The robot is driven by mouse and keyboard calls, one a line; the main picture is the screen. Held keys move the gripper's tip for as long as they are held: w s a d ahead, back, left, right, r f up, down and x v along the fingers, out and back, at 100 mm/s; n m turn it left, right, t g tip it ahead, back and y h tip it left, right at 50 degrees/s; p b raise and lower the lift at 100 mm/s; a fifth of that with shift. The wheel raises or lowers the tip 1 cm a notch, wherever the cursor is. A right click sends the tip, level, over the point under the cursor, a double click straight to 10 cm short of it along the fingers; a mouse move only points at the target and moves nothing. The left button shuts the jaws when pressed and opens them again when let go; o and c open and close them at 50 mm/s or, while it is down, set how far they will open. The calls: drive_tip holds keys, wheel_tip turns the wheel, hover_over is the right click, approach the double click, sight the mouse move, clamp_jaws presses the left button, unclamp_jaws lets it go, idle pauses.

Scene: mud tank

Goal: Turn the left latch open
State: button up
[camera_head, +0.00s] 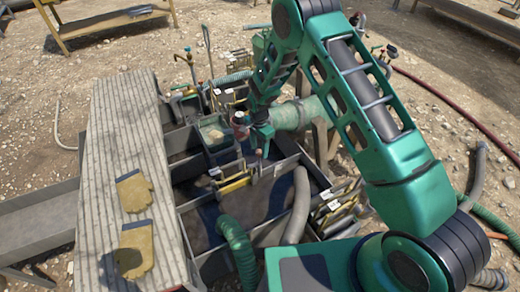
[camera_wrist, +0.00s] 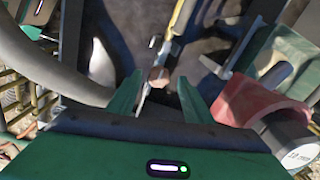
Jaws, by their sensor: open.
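My gripper (camera_head: 262,146) is over the dark metal mud tank (camera_head: 178,140) in the head view. In the wrist view its two green fingers (camera_wrist: 160,78) are apart, with nothing clearly held. A small round brownish knob (camera_wrist: 158,74) shows between the fingertips, near a thin metal rod and a yellow bar (camera_wrist: 182,16). Whether the fingers touch the knob, I cannot tell. In the head view a yellow bar (camera_head: 234,185) with pale tags lies just left of and below the gripper. Which part is the left latch is not clear, nor is its turn.
A ribbed plank (camera_head: 108,110) with two yellow gloves (camera_head: 134,191) lies left of the tank. A green hose (camera_head: 238,245) and a grey hose (camera_head: 298,205) run into the tank. In the wrist view a red fitting (camera_wrist: 245,102) sits close to the right finger.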

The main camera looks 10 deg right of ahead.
drive_tip(key=shift+f, duration=0.3)
drive_tip(key=c, duration=1.1)
drive_tip(key=shift+o, duration=0.2)
